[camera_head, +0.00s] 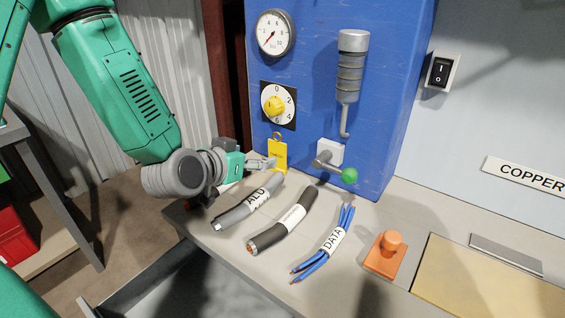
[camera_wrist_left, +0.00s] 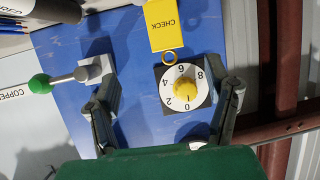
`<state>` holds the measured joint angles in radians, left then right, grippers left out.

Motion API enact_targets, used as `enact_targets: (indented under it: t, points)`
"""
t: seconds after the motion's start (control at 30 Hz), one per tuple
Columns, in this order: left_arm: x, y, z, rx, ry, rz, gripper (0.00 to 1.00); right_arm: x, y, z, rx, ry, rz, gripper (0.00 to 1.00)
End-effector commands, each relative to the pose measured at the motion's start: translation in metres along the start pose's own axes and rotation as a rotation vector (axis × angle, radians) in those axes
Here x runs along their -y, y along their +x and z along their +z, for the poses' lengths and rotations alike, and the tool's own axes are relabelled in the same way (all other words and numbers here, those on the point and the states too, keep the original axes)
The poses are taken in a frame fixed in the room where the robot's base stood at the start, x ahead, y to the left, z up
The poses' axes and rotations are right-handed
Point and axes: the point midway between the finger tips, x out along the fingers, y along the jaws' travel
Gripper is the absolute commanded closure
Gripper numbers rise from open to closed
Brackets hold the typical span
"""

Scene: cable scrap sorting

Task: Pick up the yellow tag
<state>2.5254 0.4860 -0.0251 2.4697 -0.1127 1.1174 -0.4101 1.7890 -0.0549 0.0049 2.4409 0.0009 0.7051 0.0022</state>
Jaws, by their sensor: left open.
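The yellow tag (camera_head: 278,156) is upright against the lower part of the blue panel, just below the dial, with a ring at its top. In the left wrist view the tag (camera_wrist_left: 166,24) shows at the top, its lettering "CHECK" upside down. My left gripper (camera_head: 264,163) is open and comes in from the left, its fingertips close beside the tag. In the wrist view its two fingers (camera_wrist_left: 165,88) are spread with nothing held between them, and the tag lies beyond them. Whether a fingertip touches the tag I cannot tell. My right gripper is not in view.
The dial with its yellow knob (camera_head: 274,105) and a lever with a green ball (camera_head: 349,176) are on the blue panel (camera_head: 315,60). Cable pieces marked ALU (camera_head: 240,212) and DATA (camera_head: 331,240), a black cable (camera_head: 268,236) and an orange block (camera_head: 385,254) lie on the bench.

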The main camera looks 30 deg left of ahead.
Motion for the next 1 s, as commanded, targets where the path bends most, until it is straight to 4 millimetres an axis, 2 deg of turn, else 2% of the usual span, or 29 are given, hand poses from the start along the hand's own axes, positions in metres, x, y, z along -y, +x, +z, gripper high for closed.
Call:
enact_targets:
  t: [0.4, 0.67, 0.9, 1.0]
  points:
    - [0.004, 0.074, 0.003, 0.001, -0.003, 0.001, 0.28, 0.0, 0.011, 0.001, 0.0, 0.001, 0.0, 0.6]
    - [0.005, 0.093, 0.002, 0.0, -0.003, 0.0, 0.28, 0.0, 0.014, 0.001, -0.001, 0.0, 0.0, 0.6]
    - [0.011, 0.128, 0.002, 0.0, -0.002, 0.0, 0.28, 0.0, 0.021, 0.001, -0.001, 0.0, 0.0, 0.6]
    - [0.011, 0.135, 0.002, 0.0, -0.004, 0.001, 0.28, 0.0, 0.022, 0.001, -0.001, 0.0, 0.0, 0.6]
